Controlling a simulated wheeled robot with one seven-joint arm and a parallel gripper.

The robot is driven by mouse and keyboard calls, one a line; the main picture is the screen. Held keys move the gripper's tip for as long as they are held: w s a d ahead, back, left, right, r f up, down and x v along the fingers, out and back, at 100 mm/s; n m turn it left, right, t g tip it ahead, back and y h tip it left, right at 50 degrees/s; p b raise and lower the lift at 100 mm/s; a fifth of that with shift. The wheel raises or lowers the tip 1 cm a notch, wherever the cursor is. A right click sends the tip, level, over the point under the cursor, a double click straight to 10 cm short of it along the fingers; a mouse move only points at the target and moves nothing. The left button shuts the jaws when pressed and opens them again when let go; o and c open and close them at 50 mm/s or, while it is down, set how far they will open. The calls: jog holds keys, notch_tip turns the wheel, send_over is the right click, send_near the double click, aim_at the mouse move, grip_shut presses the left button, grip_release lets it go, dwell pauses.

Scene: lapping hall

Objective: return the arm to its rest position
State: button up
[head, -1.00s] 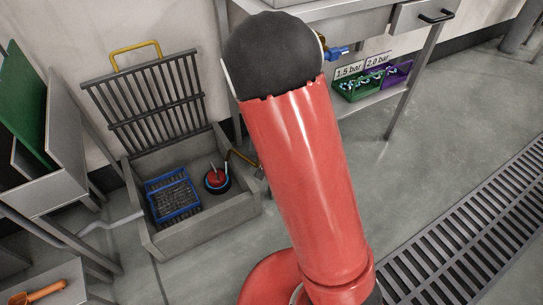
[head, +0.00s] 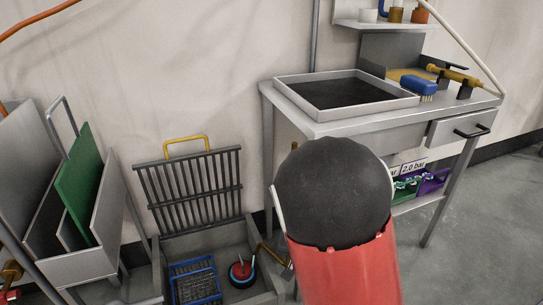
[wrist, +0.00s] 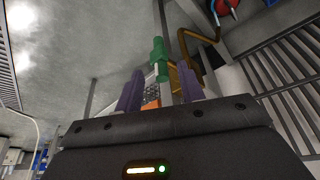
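My gripper (wrist: 160,78) shows in the wrist view, with two purple fingers standing apart and nothing visibly clamped between them. A green cylindrical piece on a thin grey rod (wrist: 158,55) appears in line with the gap, seemingly beyond the fingertips; its distance is unclear. In the head view my red arm link with its black rounded joint fills the lower middle, in front of the bench. My gripper is hidden there.
A grey trough (head: 220,262) with a raised grate (head: 190,190) holds a blue basket (head: 195,282) and a red-topped round object (head: 241,272). A bench (head: 350,124) bears a black-lined tray (head: 345,93) and blue brush (head: 420,87). A rack with a green board (head: 80,195) stands left. Floor lies clear right.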

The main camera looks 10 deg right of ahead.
jog(key=s+d+r+n+t+y, duration=0.1)
jog(key=s+r+n, duration=0.2)
jog(key=s+r, duration=1.7)
jog(key=shift+s+d+r+n+y, duration=0.3)
jog(key=shift+r+n, duration=0.1)
jog(key=shift+r, duration=0.55)
